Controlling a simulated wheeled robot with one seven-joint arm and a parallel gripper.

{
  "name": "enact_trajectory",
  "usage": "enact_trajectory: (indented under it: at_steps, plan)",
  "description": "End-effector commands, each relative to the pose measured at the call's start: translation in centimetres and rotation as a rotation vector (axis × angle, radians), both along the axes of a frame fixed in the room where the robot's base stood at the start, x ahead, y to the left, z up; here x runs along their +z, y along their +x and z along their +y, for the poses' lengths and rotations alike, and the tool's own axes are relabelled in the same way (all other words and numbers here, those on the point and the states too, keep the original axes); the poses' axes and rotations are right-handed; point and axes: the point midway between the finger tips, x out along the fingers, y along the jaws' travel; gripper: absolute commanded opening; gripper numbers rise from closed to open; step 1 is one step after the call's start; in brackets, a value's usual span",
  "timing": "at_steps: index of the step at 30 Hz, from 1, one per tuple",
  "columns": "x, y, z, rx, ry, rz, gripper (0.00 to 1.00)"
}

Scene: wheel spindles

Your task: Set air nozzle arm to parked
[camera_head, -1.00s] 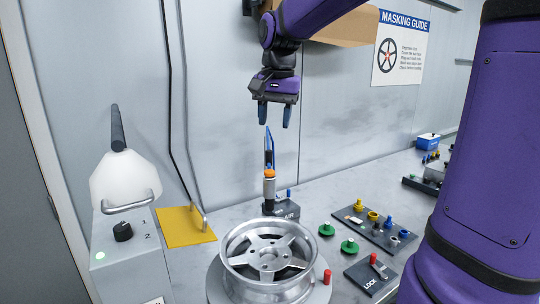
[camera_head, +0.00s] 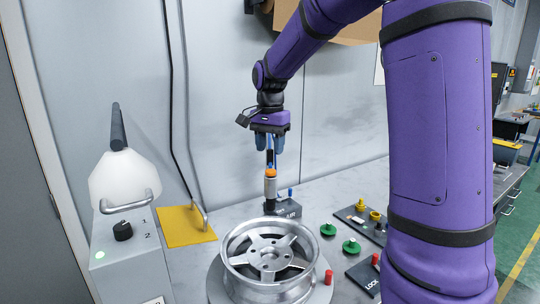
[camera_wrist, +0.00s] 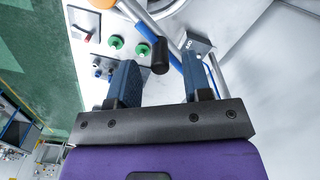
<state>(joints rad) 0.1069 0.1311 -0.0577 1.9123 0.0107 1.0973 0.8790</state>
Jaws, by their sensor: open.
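The air nozzle arm (camera_head: 270,183) stands upright behind the wheel, beside a dark block marked AIR (camera_head: 288,207). It has a silver body, an orange collar and a thin blue and black upper part. My gripper (camera_head: 268,144) is open, pointing down over its top. The upper part shows between the fingers in the head view, but I cannot tell whether they touch. In the wrist view my gripper (camera_wrist: 159,78) has a black rod end (camera_wrist: 160,56) between its fingers in the picture. The AIR block (camera_wrist: 198,44) lies beyond.
A silver wheel (camera_head: 268,257) sits in front on a round turntable. Green pegs (camera_head: 350,246) and a LOCK plate (camera_head: 363,277) lie to its right. The wall is close behind.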

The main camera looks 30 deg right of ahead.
Motion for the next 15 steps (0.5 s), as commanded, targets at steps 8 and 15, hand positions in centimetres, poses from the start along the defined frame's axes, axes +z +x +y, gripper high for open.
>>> enact_trajectory:
  at_steps: [8, 15]
  plan:
    - [-2.6, 0.0, 0.0, 0.000, 0.000, -0.001, 0.45]
    - [-2.9, 0.0, 0.0, 0.001, 0.000, -0.001, 0.45]
